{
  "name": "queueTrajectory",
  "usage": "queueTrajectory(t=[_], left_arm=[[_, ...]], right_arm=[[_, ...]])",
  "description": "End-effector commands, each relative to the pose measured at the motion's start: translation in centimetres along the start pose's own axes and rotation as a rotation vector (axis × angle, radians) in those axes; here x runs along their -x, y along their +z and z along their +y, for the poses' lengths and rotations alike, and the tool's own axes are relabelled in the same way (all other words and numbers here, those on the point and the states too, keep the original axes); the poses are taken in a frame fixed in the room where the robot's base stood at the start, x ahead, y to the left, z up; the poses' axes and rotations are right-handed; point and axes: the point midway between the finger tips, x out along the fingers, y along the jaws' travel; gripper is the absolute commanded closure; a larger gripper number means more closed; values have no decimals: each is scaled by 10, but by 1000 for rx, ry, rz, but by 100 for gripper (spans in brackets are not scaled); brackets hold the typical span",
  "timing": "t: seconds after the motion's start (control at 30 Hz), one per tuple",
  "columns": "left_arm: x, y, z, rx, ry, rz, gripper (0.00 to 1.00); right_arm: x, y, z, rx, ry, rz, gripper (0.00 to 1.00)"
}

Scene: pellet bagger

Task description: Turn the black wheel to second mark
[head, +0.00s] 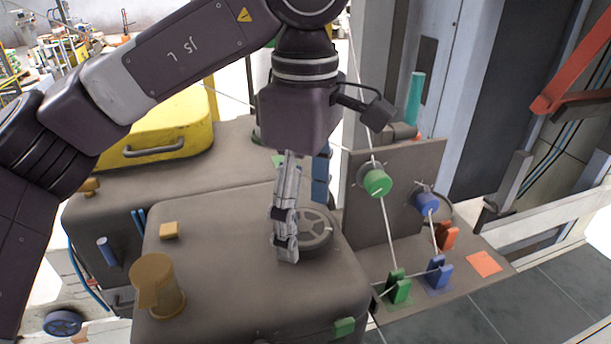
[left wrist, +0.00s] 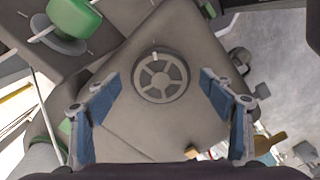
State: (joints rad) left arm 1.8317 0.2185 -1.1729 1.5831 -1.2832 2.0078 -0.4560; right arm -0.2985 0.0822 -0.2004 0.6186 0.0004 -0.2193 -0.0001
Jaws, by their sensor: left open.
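The black wheel (head: 315,231) is a dark spoked disc lying flat on top of a grey-brown machine housing (head: 230,290). In the left wrist view the whole wheel (left wrist: 161,76) shows, with a pale mark on its rim at the top. Small tick marks on the housing are too faint to read. My left gripper (head: 286,250) points down at the wheel's left side in the head view and hides part of it. In the left wrist view its blue-padded fingers (left wrist: 160,92) are spread wide on both sides of the wheel, apart from it. My right gripper is not in view.
A panel right of the housing carries a green knob (head: 377,182) and a blue knob (head: 427,203), with cords running to green (head: 399,288) and blue (head: 437,273) clips. A tan cylinder (head: 158,285) stands at the housing's front left. A yellow case (head: 160,130) lies behind.

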Motion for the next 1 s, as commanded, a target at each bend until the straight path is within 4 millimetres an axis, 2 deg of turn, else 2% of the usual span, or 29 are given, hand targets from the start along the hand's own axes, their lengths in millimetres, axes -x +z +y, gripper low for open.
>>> queueTrajectory(t=[0.3, 0.5, 0.7, 1.0], left_arm=[[60, 0, 0, 3, 6, 2, 25], [92, 0, 0, 2, 4, 1, 25], [107, 0, 0, 0, 2, 0, 25], [110, 0, 0, -1, 0, -1, 25]], right_arm=[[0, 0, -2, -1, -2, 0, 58], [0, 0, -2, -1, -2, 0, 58], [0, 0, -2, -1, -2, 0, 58], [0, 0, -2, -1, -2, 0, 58]])
